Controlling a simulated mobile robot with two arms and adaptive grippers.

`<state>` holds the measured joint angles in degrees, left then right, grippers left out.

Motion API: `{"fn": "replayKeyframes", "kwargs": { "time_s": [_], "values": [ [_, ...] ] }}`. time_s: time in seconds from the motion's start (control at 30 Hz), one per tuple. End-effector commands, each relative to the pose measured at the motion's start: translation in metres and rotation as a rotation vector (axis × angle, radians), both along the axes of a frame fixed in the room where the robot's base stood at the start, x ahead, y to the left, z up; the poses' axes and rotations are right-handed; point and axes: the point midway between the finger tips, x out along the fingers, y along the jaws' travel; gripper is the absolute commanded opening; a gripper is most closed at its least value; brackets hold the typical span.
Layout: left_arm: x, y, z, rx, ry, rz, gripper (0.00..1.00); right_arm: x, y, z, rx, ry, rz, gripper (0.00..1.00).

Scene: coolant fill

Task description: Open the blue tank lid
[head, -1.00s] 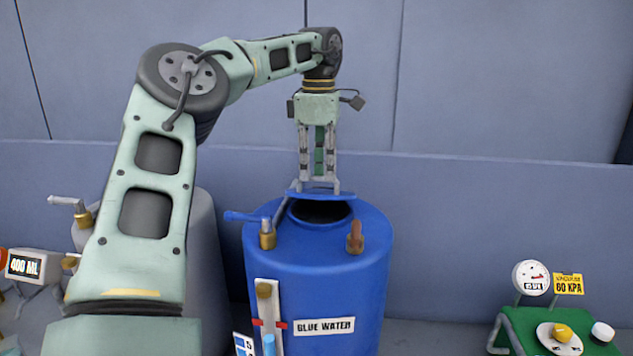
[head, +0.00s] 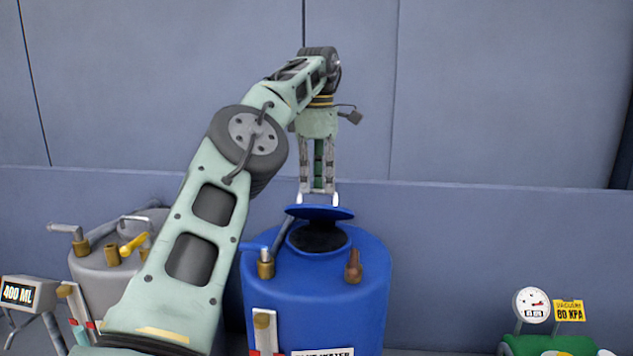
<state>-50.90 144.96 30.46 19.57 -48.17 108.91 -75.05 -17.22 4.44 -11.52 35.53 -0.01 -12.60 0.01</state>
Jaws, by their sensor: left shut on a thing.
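The blue tank (head: 325,300) stands at the centre of the head view with its round dark opening (head: 318,238) uncovered. Its blue lid (head: 320,213) is held above the far side of the opening, tilted, apart from most of the rim. My left gripper (head: 318,196) points down over the tank and is shut on the lid's far edge. The exact finger contact is small in the picture. My right gripper is not in view.
A blue-handled valve (head: 265,264) and a brown fitting (head: 353,267) stand on the tank top. A grey tank (head: 105,280) with a yellow-handled valve is at left, beside a 400 ML display (head: 18,292). A gauge (head: 532,305) stands at right. A wall is behind.

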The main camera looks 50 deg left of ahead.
Motion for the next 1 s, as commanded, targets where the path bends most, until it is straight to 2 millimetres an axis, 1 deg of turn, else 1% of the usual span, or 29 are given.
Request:
{"fn": "replayKeyframes", "kwargs": {
  "time_s": [0.03,0.73,0.77,0.8,0.97,1.0],
  "values": [
    [0.0023,0.0034,-0.0050,0.007,-0.001,0.005,0.00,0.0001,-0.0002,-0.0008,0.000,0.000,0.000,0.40],
    [0.0035,0.0044,-0.0045,0.005,0.002,0.003,0.00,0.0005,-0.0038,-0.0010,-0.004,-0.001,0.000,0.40],
    [0.0035,0.0044,-0.0046,0.005,0.002,0.003,0.09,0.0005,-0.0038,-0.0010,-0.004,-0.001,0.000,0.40],
    [0.0035,0.0043,-0.0047,0.005,0.002,0.003,0.12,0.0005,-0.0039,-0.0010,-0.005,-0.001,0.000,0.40],
    [0.0035,0.0043,-0.0043,0.005,0.002,0.002,0.26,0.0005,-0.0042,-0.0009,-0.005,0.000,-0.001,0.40],
    [0.0035,0.0043,-0.0042,0.005,0.002,0.002,0.27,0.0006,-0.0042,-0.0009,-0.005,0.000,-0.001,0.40]
  ]
}}
